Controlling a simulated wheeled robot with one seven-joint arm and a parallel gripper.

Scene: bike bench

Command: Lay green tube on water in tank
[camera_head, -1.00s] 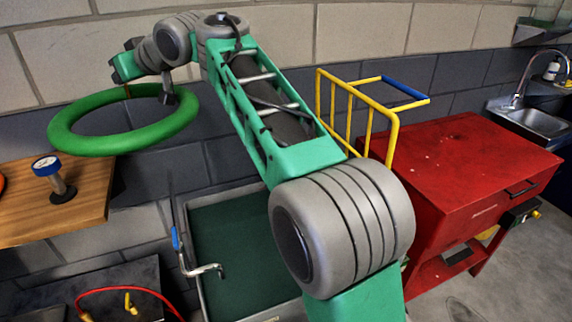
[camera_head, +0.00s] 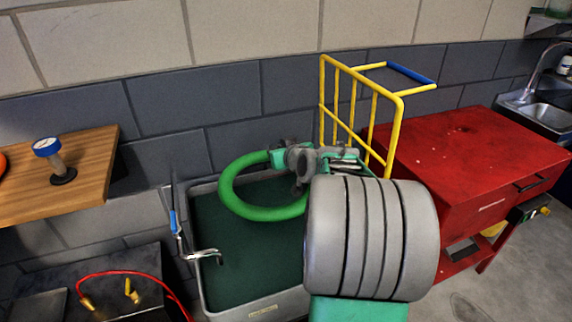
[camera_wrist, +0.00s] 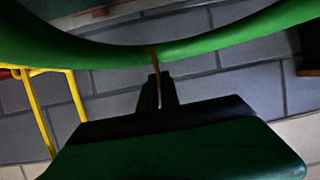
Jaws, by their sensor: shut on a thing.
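The green tube (camera_head: 234,196) is a thick ring over the tank (camera_head: 203,270), a grey-rimmed tub of dark green water (camera_head: 245,262). My gripper holds the tube at its far right side; in the head view my arm hides the fingertips and part of the ring. In the wrist view my gripper (camera_wrist: 154,90) is shut at the green tube (camera_wrist: 200,45), with a thin yellowish piece between the fingers reaching up to it. I cannot tell whether the tube touches the water.
A yellow rack (camera_head: 338,95) with a blue bar stands behind my arm, beside the red cabinet (camera_head: 470,160). A wooden shelf (camera_head: 85,180) with a gauge (camera_head: 52,160) is at left. A tap (camera_head: 203,255) hangs over the tank's left rim.

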